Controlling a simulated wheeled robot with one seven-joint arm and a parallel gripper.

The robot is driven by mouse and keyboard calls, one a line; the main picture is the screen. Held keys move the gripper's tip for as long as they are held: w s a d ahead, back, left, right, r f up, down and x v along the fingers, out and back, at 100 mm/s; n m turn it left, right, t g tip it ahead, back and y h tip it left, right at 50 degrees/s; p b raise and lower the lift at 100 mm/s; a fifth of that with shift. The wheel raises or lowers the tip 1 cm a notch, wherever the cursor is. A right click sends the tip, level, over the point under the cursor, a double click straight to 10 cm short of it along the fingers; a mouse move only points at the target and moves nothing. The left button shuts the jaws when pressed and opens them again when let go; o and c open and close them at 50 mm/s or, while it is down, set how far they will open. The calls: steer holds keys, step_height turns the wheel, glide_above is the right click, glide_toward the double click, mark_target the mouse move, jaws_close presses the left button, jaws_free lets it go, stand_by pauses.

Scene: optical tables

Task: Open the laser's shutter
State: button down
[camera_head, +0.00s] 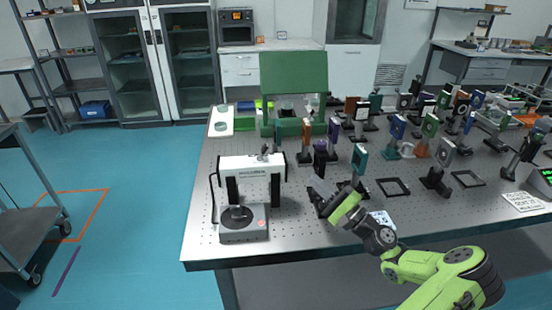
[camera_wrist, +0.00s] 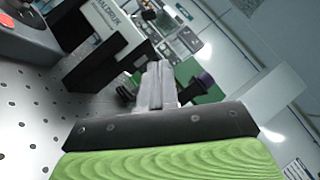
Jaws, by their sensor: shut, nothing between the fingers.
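A white housing (camera_head: 252,168) with printed lettering stands on black legs at the left of the optical table. It also shows tilted in the wrist view (camera_wrist: 112,18). A small dark part (camera_head: 265,152) sits on its top. I cannot tell for sure which device is the laser, and no shutter is clearly recognisable. My gripper (camera_head: 318,185) is right of the housing, low over the table and apart from it. In the wrist view its grey fingers (camera_wrist: 156,82) are together and empty.
A grey unit with a round black top (camera_head: 242,222) stands in front of the housing. A green upright panel (camera_head: 293,78) is behind. Several mounted optics, including a purple one (camera_head: 320,158), crowd the table (camera_head: 300,232) to the right. The front strip is fairly clear.

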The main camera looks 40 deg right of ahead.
mark_target(278, 165)
steer(key=shift+s+a+r+b+x, duration=0.15)
steer(key=shift+a+b+x, duration=0.25)
steer(key=shift+x, duration=1.75)
steer(key=shift+s+a+r+b+x, duration=0.2)
steer(key=shift+a+x, duration=0.3)
steer(key=shift+x, duration=1.65)
steer(key=shift+a+r+b+x, duration=0.15)
steer(key=shift+a+b+x, duration=0.25)
steer(key=shift+x, duration=1.75)
steer(key=shift+a+r+n+p, duration=0.2)
steer(key=shift+a+n+p, duration=0.1)
steer(key=shift+p, duration=0.1)
